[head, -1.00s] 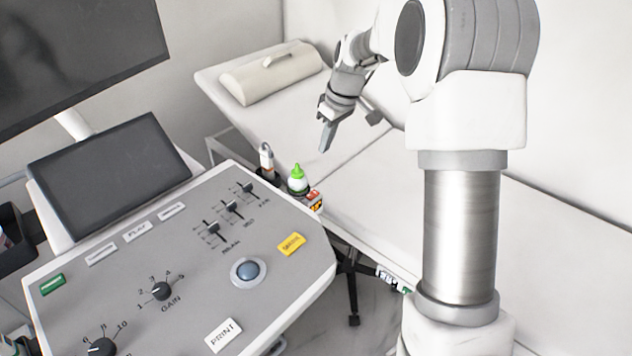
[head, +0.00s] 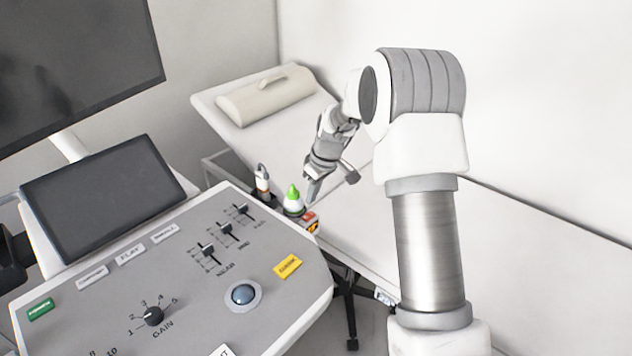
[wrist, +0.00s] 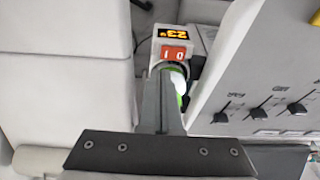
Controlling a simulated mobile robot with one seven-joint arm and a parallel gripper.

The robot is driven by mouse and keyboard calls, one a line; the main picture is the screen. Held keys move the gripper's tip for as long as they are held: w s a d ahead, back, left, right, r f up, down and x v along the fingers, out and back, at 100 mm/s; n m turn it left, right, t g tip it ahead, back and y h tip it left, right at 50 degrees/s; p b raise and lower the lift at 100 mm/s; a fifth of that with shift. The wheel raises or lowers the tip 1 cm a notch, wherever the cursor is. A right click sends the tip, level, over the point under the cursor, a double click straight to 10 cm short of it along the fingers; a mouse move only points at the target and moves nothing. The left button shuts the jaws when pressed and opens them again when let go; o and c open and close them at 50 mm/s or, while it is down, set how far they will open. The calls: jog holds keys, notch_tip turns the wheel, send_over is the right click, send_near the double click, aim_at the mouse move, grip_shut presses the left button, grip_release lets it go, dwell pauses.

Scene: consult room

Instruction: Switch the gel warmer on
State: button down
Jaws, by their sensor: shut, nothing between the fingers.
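The gel warmer (wrist: 197,42) is a small pale unit on the side of the ultrasound console, seen in the wrist view. Its lit orange display (wrist: 175,33) shows upside-down digits like 23. Beside it is a red rocker switch (wrist: 174,53) marked I and O; which side is pressed I cannot tell. A green-capped gel bottle (head: 293,199) stands upright in the warmer, mostly hidden behind my fingers in the wrist view. My gripper (head: 311,198) is shut and empty, pointing down just above and beside the bottle and switch. In the wrist view its tips (wrist: 170,68) end close to the switch; contact is unclear.
The console panel (head: 190,290) with sliders, knobs and a trackball lies left of the warmer. A probe (head: 262,178) stands in a holder beside the bottle. The couch (head: 370,235) with a cream bolster (head: 266,95) lies behind. Free room is above the couch.

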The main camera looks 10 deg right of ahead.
aim_at(312, 212)
jog(key=shift+f, duration=1.3)
jog(key=shift+d+f, duration=0.1)
jog(key=shift+f, duration=0.15)
jog(key=shift+s+a+r, duration=0.3)
jog(key=shift+s+a, duration=0.1)
jog(key=shift+a, duration=0.2)
